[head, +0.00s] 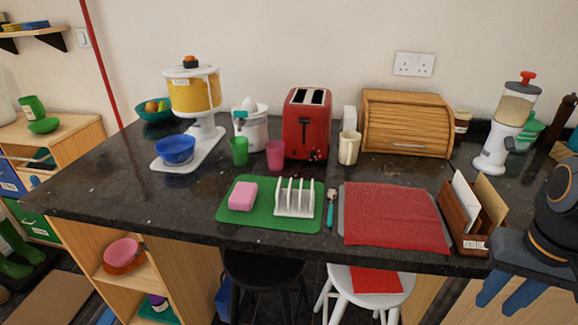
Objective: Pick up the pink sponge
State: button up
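The pink sponge (243,196) lies flat on the left part of a green mat (262,222) on the dark granite counter. A white toast rack (295,200) stands on the same mat, just right of the sponge. My gripper (510,293) is at the lower right, in front of the counter's front edge and far to the right of the sponge. Its two blue fingers are apart, with nothing seen between them. The sponge's top and front are in plain view.
A teal-handled spoon (331,208) and a red cloth (394,216) lie right of the mat. A letter rack (470,212) stands near my arm. Green (239,150) and pink (275,154) cups and a red toaster (307,124) stand behind. Counter left of the mat is clear.

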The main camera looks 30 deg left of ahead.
aim_at(243, 196)
jog(key=u, duration=1.75)
